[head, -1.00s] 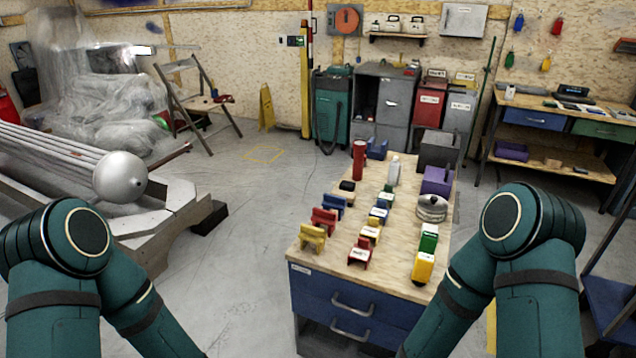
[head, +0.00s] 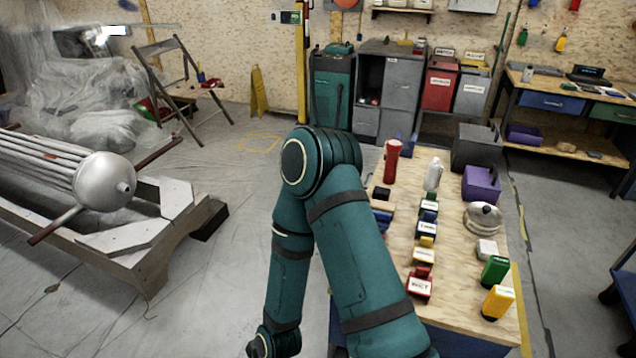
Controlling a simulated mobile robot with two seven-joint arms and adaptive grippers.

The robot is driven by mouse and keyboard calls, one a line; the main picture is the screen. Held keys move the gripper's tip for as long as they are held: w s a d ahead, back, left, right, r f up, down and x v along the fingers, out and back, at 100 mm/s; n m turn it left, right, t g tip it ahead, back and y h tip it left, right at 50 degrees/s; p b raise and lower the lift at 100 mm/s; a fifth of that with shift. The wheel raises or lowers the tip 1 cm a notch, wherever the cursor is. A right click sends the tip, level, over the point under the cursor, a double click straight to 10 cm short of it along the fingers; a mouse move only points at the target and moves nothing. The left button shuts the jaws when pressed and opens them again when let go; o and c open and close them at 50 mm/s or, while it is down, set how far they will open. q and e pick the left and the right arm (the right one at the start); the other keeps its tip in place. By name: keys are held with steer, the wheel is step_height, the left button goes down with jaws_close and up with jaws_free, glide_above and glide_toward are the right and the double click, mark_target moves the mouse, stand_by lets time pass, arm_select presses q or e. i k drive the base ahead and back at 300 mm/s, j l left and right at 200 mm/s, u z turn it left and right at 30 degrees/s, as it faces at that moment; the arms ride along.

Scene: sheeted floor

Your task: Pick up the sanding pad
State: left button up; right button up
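I cannot tell which item is the sanding pad. Small items stand on the wooden-topped workbench (head: 462,318). Labelled blocks form a row: a red one (head: 420,284), a yellow one (head: 424,254) and a blue one (head: 426,226). On the right are a green block (head: 495,271), a yellow block (head: 497,302) and a small white block (head: 486,250). A black item (head: 381,194) is at the left edge. My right arm crosses in front of the bench's left side and hides items there. Neither gripper is in view.
A red cylinder (head: 392,160), a white bottle (head: 432,177), a purple box (head: 481,186) and a silver round item (head: 483,218) stand further back on the bench. A trestle with a metal tank (head: 103,182) is at left.

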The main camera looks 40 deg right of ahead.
mark_target(382, 193)
steer(key=i+j, duration=0.15)
steer(key=i, duration=0.5)
steer(key=i+j, duration=0.1)
steer(key=i, duration=0.6)
steer(key=i+z, duration=0.25)
steer(key=z, duration=0.2)
steer(key=i+z, duration=0.25)
steer(key=z, duration=0.15)
steer(key=i+j+z, duration=0.2)
steer(key=z, duration=0.25)
steer(key=i+z, duration=0.15)
steer(key=z, duration=0.3)
steer(key=i+j+z, duration=0.1)
steer(key=z, duration=0.35)
steer(key=i+j+z, duration=0.15)
steer(key=z, duration=0.3)
steer(key=i+j+z, duration=0.15)
steer(key=z, duration=0.3)
steer(key=i+j+z, duration=0.1)
steer(key=z, duration=0.35)
steer(key=j+z, duration=0.3)
steer(key=z, duration=0.15)
steer(key=i+j+z, duration=0.1)
steer(key=j+z, duration=0.35)
steer(key=z, duration=0.25)
steer(key=i+j+z, duration=0.1)
steer(key=j+z, duration=0.2)
